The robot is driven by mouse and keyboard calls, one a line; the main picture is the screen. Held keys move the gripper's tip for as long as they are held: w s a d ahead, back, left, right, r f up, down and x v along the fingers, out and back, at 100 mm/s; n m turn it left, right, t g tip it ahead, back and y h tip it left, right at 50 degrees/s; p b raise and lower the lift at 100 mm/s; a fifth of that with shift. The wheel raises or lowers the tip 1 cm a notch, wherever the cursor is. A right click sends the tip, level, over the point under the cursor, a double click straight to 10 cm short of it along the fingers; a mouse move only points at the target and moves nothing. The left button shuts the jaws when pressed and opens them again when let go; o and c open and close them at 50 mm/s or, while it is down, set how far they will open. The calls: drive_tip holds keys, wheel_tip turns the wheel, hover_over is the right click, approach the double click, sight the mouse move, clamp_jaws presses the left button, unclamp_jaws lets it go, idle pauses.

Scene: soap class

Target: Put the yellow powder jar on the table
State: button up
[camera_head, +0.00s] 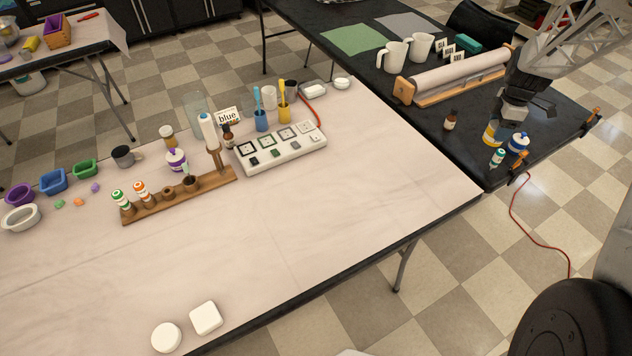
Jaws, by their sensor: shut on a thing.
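The yellow powder jar (491,134), yellow with a pale label, shows at the far right over the black table (440,150). My gripper (508,117) is dark, reaches in from the upper right and is shut on the yellow jar at its upper end. The fingertips are small and partly hidden. I cannot tell whether the jar's base touches the black table. The nearer pale-topped table (330,225) carries a wooden rack (180,198) with a green-labelled jar (121,200) and an orange-labelled jar (142,191) at its left end.
A blue-and-white jar (518,143), a green-capped bottle (497,158) and a brown bottle (450,120) stand close to the yellow jar. A paper roll on a wooden holder (455,75) lies behind. The pale table's right and front areas are clear, except two white soaps (205,318) in front.

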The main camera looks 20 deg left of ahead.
drive_tip(key=w+a+n, duration=0.2)
drive_tip(key=a+n, duration=0.4)
drive_tip(key=a, duration=2.1)
drive_tip(key=w+a+n, duration=0.2)
drive_tip(key=a+n, duration=0.3)
drive_tip(key=a, duration=2.2)
drive_tip(key=s+a+n, duration=0.3)
drive_tip(key=s+a, duration=0.3)
drive_tip(key=a, duration=0.6)
drive_tip(key=s+a+n, duration=0.2)
drive_tip(key=s+a, duration=0.4)
drive_tip(key=a, duration=0.6)
drive_tip(key=s+a+n, duration=0.5)
drive_tip(key=s+a, duration=1.5)
drive_tip(key=a, duration=0.2)
drive_tip(key=shift+d+f, duration=0.2)
drive_tip(key=shift+f, duration=2.3)
drive_tip(key=shift+f, duration=3.15)
